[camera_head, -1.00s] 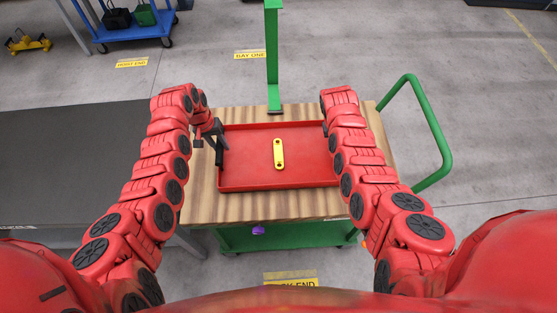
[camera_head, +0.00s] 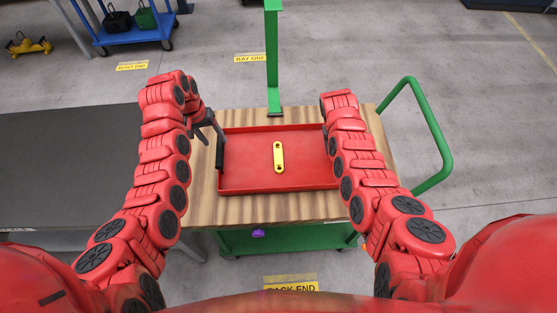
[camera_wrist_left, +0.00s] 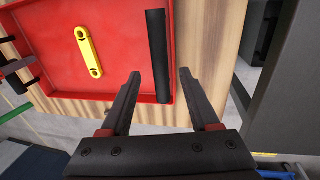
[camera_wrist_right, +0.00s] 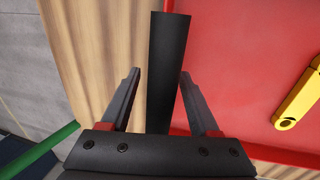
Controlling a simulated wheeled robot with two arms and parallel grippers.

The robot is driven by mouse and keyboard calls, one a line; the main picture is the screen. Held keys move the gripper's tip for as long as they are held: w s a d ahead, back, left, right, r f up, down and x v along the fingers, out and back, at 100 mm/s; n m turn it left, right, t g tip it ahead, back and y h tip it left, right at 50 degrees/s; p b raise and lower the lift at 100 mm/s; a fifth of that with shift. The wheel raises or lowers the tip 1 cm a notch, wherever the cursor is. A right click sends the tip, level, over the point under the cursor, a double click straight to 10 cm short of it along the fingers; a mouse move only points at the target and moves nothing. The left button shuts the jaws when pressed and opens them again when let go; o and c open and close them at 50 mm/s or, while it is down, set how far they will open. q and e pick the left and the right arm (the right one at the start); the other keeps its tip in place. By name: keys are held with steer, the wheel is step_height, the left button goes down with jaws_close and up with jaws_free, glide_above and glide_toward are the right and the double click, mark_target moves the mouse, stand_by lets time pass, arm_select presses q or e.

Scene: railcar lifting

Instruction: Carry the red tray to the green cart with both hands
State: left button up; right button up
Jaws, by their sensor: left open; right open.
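The red tray (camera_head: 250,178) lies flat on the wooden top (camera_head: 205,208) of the green cart (camera_head: 290,238). A yellow bar with two holes (camera_head: 279,156) lies in it. My left gripper (camera_head: 211,130) is open and empty, by the tray's black left handle (camera_head: 220,152). In the left wrist view that handle (camera_wrist_left: 157,50) appears between the open fingers (camera_wrist_left: 159,75); the gap in depth is unclear. In the right wrist view my right gripper (camera_wrist_right: 156,78) is open, its fingers on either side of the black right handle (camera_wrist_right: 165,60). In the head view my right arm hides that gripper.
A green post (camera_head: 272,60) rises at the cart's far edge, and a green push handle (camera_head: 440,150) stands out at its right. A dark table (camera_head: 70,155) is close on the left. A blue cart (camera_head: 135,35) stands at the back left. The floor behind is mostly clear.

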arm_select(q)
steer(key=r, duration=0.3)
steer(key=a+r, duration=0.1)
steer(key=r, duration=0.1)
steer(key=shift+a+r, duration=0.1)
steer(key=shift+r, duration=0.3)
arm_select(e)
step_height(320, 180, up, 12)
steer(key=a, duration=0.2)
steer(key=shift+a, duration=0.15)
steer(key=shift+f, duration=0.15)
